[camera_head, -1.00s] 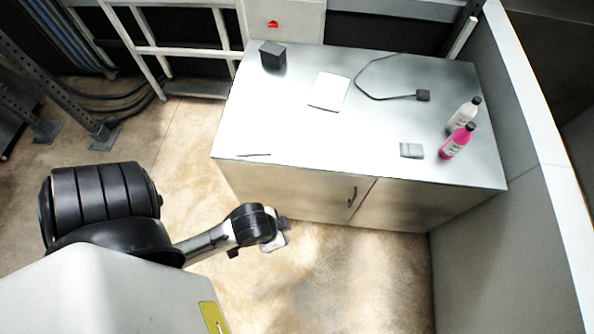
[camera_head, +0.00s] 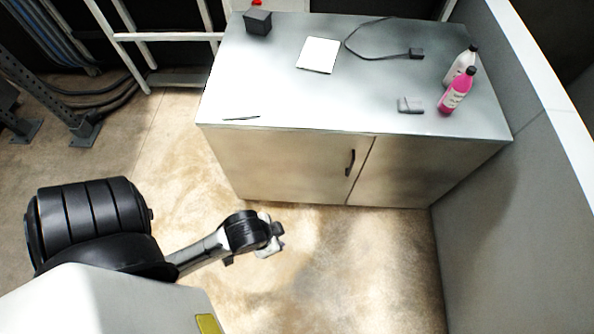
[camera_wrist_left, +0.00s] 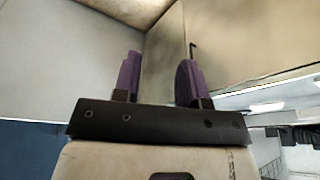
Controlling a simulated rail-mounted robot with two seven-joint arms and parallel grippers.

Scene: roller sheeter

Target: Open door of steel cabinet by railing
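The steel cabinet (camera_head: 270,160) stands in the middle of the head view, with a grey metal top and two front doors that look shut. A dark vertical handle (camera_head: 350,163) sits on the left door near the seam between the doors. My left gripper (camera_head: 277,238) is in front of and below the left door, apart from it, left of the handle. In the left wrist view my left gripper (camera_wrist_left: 160,70) has its two purple fingers spread with nothing between them. A thin dark hooked piece, likely the handle, shows beyond the right finger. My right gripper is out of view.
A white railing (camera_head: 170,37) stands behind the cabinet's left. A grey wall (camera_head: 490,230) bounds the right. The floor before the doors is clear.

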